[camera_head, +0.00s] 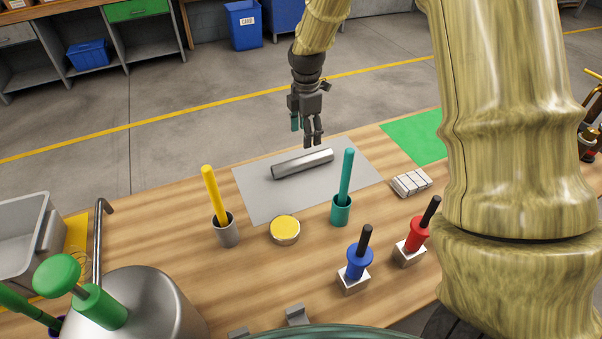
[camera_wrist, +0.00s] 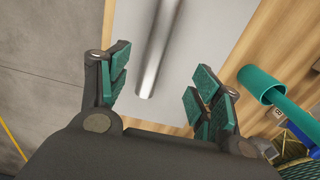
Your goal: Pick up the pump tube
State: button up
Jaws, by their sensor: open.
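The pump tube, a shiny silver cylinder (camera_head: 302,163), lies on its side on a light grey mat (camera_head: 262,199) on the wooden bench. My gripper (camera_head: 314,139) hangs just beyond and above the tube in the head view. It is open and empty. In the wrist view the tube (camera_wrist: 159,45) runs up from between the two green-padded fingers (camera_wrist: 160,95), with its near end in sight and its far end cut off by the top edge. The fingers look apart from the tube.
A teal cup with a teal stick (camera_head: 341,209) stands at the mat's right front edge. A grey cup with a yellow stick (camera_head: 227,232), a yellow-topped tin (camera_head: 285,230), a white block (camera_head: 411,183), blue (camera_head: 356,262) and red (camera_head: 417,236) handled tools, and a silver tank (camera_head: 150,305) stand around.

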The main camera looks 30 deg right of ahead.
aim_at(303, 158)
jog(key=shift+f, duration=3.35)
jog(key=shift+w+a+f+p, duration=0.15)
jog(key=shift+f+p, duration=0.3)
jog(key=shift+f, duration=0.5)
jog(key=shift+w+a+f+p, duration=0.15)
jog(key=shift+f+p, duration=0.25)
jog(key=shift+f, duration=1.25)
jog(key=shift+c, duration=0.4)
jog(key=c, duration=1.2)
jog(key=shift+r, duration=0.1)
